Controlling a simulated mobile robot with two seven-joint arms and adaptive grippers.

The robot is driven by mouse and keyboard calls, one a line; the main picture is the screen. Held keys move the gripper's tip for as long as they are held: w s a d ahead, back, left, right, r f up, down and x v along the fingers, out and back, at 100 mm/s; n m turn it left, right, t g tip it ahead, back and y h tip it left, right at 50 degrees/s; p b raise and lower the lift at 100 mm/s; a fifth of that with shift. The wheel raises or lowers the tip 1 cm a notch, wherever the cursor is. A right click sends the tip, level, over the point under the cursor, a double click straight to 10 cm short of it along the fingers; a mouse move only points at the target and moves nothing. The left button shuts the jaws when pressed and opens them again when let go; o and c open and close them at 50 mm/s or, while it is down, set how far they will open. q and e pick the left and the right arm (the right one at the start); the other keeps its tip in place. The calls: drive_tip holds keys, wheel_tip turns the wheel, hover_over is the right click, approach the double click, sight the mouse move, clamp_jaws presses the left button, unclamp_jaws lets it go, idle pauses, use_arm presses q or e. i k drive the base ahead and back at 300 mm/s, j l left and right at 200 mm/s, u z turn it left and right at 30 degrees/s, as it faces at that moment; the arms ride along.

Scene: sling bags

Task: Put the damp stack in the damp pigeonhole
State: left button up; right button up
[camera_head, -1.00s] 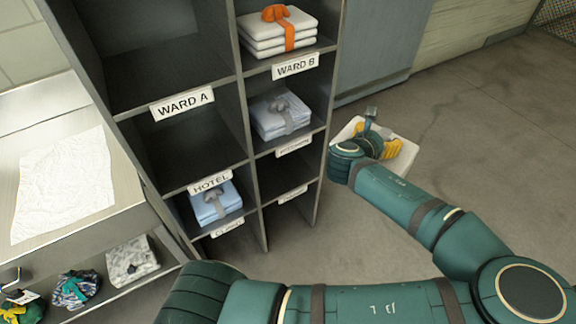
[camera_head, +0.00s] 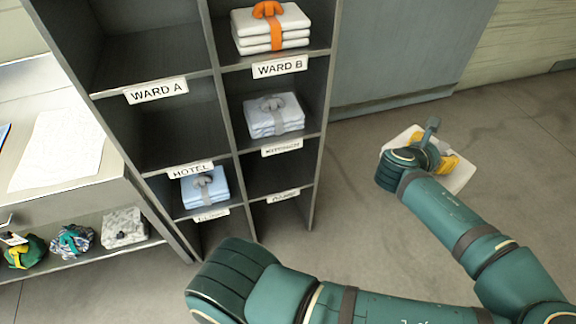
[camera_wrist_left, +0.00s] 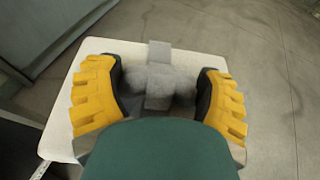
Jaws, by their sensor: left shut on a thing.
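My left gripper (camera_head: 432,155), with yellow fingers, is shut on the grey knot (camera_wrist_left: 160,82) of a white stack (camera_head: 455,183). In the left wrist view the stack's pale top (camera_wrist_left: 190,60) spreads beneath the fingers. The stack is held over the floor, right of the pigeonhole cabinet (camera_head: 325,120) and apart from it. I cannot read a damp label; the lowest labels (camera_head: 283,196) and (camera_head: 212,215) are too blurred. The pigeonhole above the lower right label is empty (camera_head: 275,175). My right gripper is out of view.
Stacks sit above the WARD B label (camera_head: 280,66), the kitchen-like label (camera_head: 282,147) and the lower left label; the latter is a light blue stack (camera_head: 205,187). WARD A (camera_head: 156,90) and HOTEL (camera_head: 190,170) pigeonholes look empty. Open floor (camera_head: 400,110) lies right of the cabinet.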

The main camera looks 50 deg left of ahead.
sight(276, 174)
drive_tip(key=i+l+u, duration=0.1)
drive_tip(key=i+l, duration=0.45)
drive_tip(key=l+u, duration=0.1)
drive_tip(key=u, duration=0.95)
